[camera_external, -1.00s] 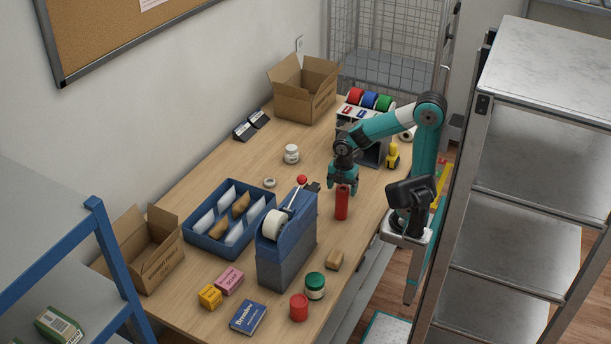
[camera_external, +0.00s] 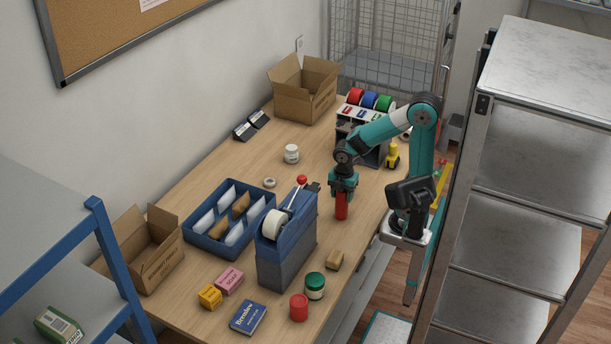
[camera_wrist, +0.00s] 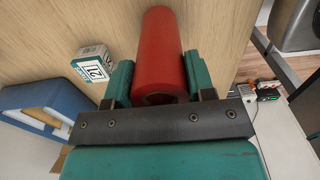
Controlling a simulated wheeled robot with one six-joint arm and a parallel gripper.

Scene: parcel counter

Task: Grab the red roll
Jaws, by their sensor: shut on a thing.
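The red roll (camera_external: 341,207) is a plain red cylinder standing upright on the wooden counter, right of the blue dispenser. My gripper (camera_external: 342,196) points down over it and is shut on its upper part. In the wrist view the red roll (camera_wrist: 158,48) lies between the two green fingers of my gripper (camera_wrist: 158,78), one on each side. Its near end shows a dark hollow. The gripper hides the roll's top in the external view.
The blue dispenser (camera_external: 288,250) with a white tape roll stands close at left. A rack with red, blue and green rolls (camera_external: 369,101) is behind. A yellow object (camera_external: 392,157) stands right of it. A red jar (camera_external: 299,308) and green-lidded jar (camera_external: 315,287) are in front.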

